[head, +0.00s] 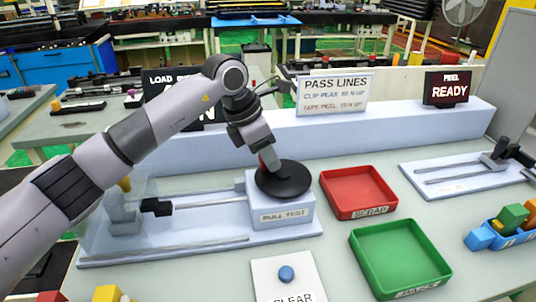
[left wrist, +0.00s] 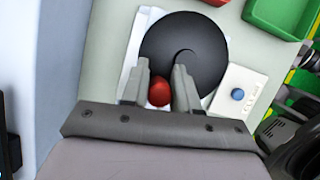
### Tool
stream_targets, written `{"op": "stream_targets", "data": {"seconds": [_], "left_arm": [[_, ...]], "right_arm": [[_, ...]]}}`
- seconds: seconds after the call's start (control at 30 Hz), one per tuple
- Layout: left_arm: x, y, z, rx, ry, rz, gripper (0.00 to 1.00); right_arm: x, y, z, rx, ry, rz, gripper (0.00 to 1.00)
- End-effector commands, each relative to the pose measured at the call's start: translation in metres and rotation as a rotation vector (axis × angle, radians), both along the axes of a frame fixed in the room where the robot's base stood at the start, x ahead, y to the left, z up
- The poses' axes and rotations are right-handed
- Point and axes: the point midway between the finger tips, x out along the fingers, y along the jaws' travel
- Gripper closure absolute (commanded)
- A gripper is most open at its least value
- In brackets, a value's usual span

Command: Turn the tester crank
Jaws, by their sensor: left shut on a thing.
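The tester crank is a black disc (head: 292,183) on the pale block labelled PULL TEST (head: 285,217), with a red knob near its rim. My left gripper (head: 266,156) reaches down from above and is shut on the red knob at the back left of the disc. In the left wrist view the red knob (left wrist: 159,92) sits between the two fingers (left wrist: 160,88), with the black disc (left wrist: 185,52) just beyond. The pull tester's rail (head: 205,198) runs left from the block to a dark clamp (head: 156,207). My right gripper is not in view.
A red SCRAP tray (head: 358,190) and a green tray (head: 400,257) lie right of the crank. A CLEAR plate with a blue button (head: 286,273) is in front. A PEEL sign reads READY (head: 447,90). The PASS LINES board (head: 332,95) stands behind.

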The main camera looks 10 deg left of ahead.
Motion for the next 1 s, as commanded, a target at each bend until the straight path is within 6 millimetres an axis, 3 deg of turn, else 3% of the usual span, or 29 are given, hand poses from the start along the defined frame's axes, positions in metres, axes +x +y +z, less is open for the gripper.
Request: {"op": "stream_targets", "data": {"seconds": [0.03,0.1,0.47,0.8,1.0], "left_arm": [[0.000,0.000,0.001,0.000,-0.001,0.000,0.67],[0.000,0.000,0.001,0.000,-0.001,0.000,0.50],[0.000,0.002,0.006,0.000,-0.004,0.000,0.50],[-0.011,0.019,0.054,-0.001,-0.004,0.000,0.50],[-0.014,0.024,0.066,0.000,-0.001,0.000,0.50]], "right_arm": [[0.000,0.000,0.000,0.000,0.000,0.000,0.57],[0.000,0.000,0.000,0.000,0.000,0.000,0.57],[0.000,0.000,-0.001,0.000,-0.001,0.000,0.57],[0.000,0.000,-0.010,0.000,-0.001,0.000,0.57],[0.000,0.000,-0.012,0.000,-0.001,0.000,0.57]]}}
